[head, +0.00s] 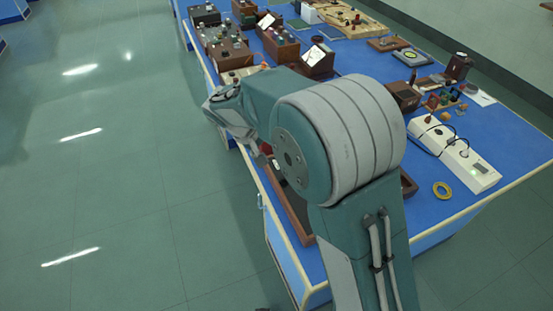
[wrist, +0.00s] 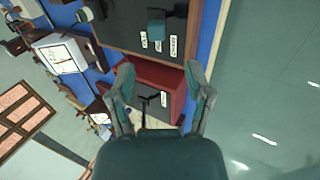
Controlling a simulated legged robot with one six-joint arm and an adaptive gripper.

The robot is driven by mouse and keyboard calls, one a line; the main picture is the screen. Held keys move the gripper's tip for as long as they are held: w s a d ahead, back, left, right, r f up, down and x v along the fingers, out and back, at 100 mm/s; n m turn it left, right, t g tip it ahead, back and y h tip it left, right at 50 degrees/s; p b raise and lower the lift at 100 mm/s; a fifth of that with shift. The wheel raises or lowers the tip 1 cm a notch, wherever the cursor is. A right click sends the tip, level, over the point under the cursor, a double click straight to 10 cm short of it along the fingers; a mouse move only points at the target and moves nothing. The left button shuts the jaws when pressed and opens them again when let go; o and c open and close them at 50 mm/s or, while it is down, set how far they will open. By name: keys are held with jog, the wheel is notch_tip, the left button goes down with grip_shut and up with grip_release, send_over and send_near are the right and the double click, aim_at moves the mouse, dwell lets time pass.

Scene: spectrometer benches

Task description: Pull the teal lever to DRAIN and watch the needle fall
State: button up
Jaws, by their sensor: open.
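In the wrist view, a teal block (wrist: 156,27), which looks like the teal lever's part, stands on a dark panel (wrist: 118,27) with a wooden edge. Several small white labels (wrist: 158,46) lie beside it, too small to read. My gripper (wrist: 160,76) is open and empty, its fingertips below the teal block in the picture and apart from it. Between the fingers shows a red box (wrist: 152,74) with a dark face, a black lever-like piece and a white label. A white-faced meter (wrist: 62,55) stands to the left; its needle is not readable.
The blue bench (head: 345,85) carries wooden instruments, a white power strip (head: 453,152) with a black cable, and a yellow ring (head: 442,190). Several dark instrument boxes (head: 228,50) crowd its far left. Green floor (head: 110,160) left of the bench is clear.

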jog(key=v, duration=0.4)
jog(key=shift+a, duration=0.1)
jog(key=s+d+r+m+y, duration=0.2)
jog(key=s+d+r+y, duration=0.1)
jog(key=s+d+r, duration=0.85)
jog(key=s+d+m+t+y, duration=0.1)
jog(key=s+d, duration=0.3)
jog(key=s, duration=0.2)
jog(key=s+d+f+m+t+y, duration=0.1)
jog(key=s+d+t, duration=0.1)
jog(key=s, duration=0.5)
jog(key=shift+d+f+m, duration=0.3)
jog(key=shift+d, duration=0.6)
jog(key=shift+s, duration=0.1)
dwell(4.0)
